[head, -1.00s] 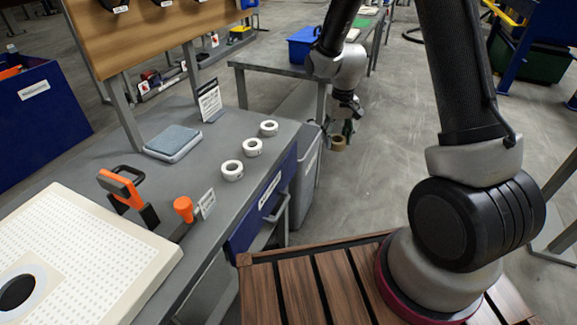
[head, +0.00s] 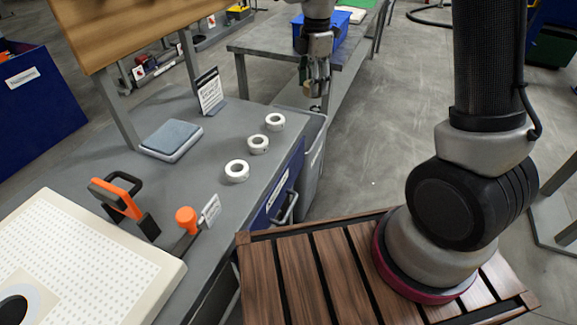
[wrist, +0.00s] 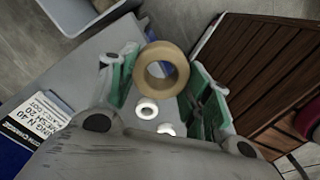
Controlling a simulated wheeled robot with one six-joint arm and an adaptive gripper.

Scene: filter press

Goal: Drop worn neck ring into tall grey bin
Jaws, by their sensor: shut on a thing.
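The worn neck ring (wrist: 163,50), a tan ring, sits between the green-padded fingers of my gripper (wrist: 162,78) in the wrist view. My gripper is shut on it, and the ring's hole faces the camera. In the head view my gripper (head: 317,92) hangs fingers down, and the ring is too small to make out clearly. The tall grey bin (head: 314,160) stands at the bench's right end, below my gripper in the picture. Its inside is mostly hidden. A grey open-topped container at the wrist view's top left looks like this bin (wrist: 98,22).
Three white rings (head: 258,144) lie in a row on the grey bench (head: 190,105) near its right edge. A sign (head: 209,92), a scale (head: 171,140) and orange-handled tools (head: 118,198) also stand there. A second table (head: 265,45) with a blue box (head: 338,33) is behind.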

